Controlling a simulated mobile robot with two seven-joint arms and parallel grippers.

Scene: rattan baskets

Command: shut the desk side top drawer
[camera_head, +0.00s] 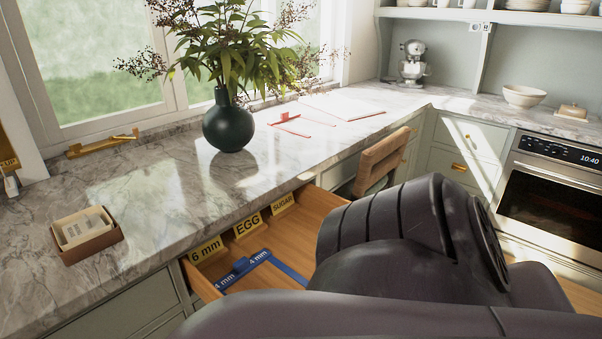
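The open wooden drawer (290,227) juts out from under the marble desk top (170,200), below and right of the dark vase. Inside it are yellow labels reading "6 mm", "EGG" and "SUGAR" along the back, and blue strips (262,261) marked "4 mm" on its floor. My dark arm links fill the lower right and hide the drawer's front and right part. Neither gripper's fingers show, so contact with the drawer cannot be seen.
A dark green vase (229,126) with a leafy plant and a brown box (86,236) stand on the desk top. A wooden chair (380,160) is beyond the drawer. An oven (552,190) and cabinets are at the right.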

